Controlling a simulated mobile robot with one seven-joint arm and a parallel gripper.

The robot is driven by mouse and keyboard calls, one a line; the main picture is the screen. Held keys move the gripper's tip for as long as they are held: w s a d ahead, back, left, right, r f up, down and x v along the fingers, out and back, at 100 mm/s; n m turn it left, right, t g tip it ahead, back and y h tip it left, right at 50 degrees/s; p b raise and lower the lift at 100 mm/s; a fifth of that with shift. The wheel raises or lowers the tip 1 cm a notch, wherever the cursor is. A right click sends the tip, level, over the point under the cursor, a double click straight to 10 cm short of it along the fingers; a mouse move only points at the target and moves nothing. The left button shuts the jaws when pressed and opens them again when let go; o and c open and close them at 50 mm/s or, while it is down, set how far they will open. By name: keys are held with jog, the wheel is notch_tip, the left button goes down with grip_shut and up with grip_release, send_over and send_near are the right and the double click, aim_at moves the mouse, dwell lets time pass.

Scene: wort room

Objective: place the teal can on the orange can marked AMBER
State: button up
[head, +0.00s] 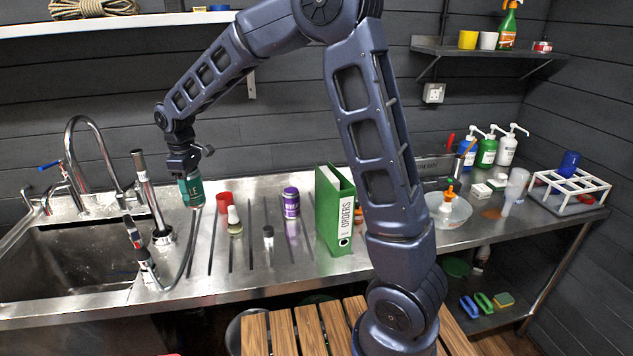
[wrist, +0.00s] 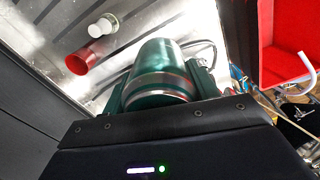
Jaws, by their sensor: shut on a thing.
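My gripper (head: 184,161) is shut on the teal can (head: 191,189) and holds it above the left part of the ribbed steel drainboard, close to the sink. In the wrist view the teal can (wrist: 162,72) fills the middle, between the fingers. I cannot make out an orange can marked AMBER. A small orange patch (head: 358,215) shows just right of the green binder, partly hidden by the binder and my arm; I cannot tell what it is.
A red cup (head: 224,202), a pale bottle (head: 234,221), a dark small bottle (head: 268,238) and a purple can (head: 291,203) stand on the drainboard. The green ORDERS binder (head: 333,210) stands upright to their right. The sink faucet (head: 88,150) rises at left.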

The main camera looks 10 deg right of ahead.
jog(key=w+d+r+m, duration=0.3)
jog(key=w+d+m, duration=0.1)
jog(key=w+d, duration=0.5)
jog(key=w+d+r+m, duration=0.35)
jog(key=w+d, duration=0.25)
jog(key=d, duration=0.5)
jog(key=w+d+r+m, duration=0.3)
jog(key=d+m, duration=0.2)
jog(key=d, duration=0.9)
jog(key=w+d+r+m, duration=0.2)
jog(key=d+m, duration=0.2)
jog(key=d, duration=1.1)
jog(key=f, duration=1.9)
jog(key=shift+w+a+f, duration=0.15)
jog(key=shift+a+f, duration=0.05)
jog(key=shift+f, duration=0.1)
jog(key=o, duration=0.8)
jog(key=shift+f, duration=0.15)
jog(key=o, duration=0.4)
